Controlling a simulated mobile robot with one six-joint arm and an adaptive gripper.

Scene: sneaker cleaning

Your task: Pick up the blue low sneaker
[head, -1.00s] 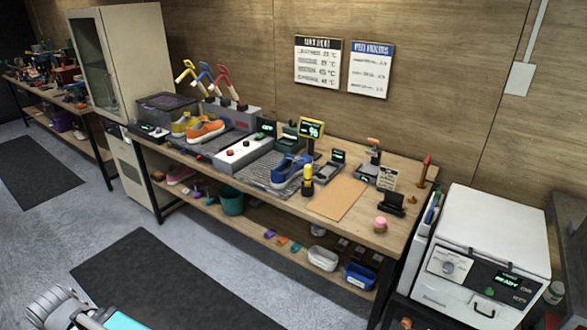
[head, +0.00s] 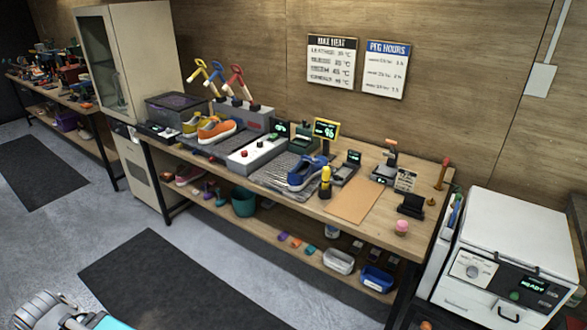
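The blue low sneaker (head: 305,176) has a white sole and rests on a grey ridged mat (head: 268,177) near the middle of the long wooden workbench (head: 388,213). A black and yellow bottle-like thing (head: 325,182) stands close at its right, near the front edge. Only a grey and teal part of my arm shows at the bottom left corner, far from the sneaker. My gripper's fingers are not seen.
An orange sneaker (head: 217,131) and a yellow one (head: 193,124) stand further left on the bench. A control box with buttons (head: 257,150) lies left of the blue sneaker. A white machine (head: 508,235) stands at the right. The floor before the bench has a dark mat (head: 170,275).

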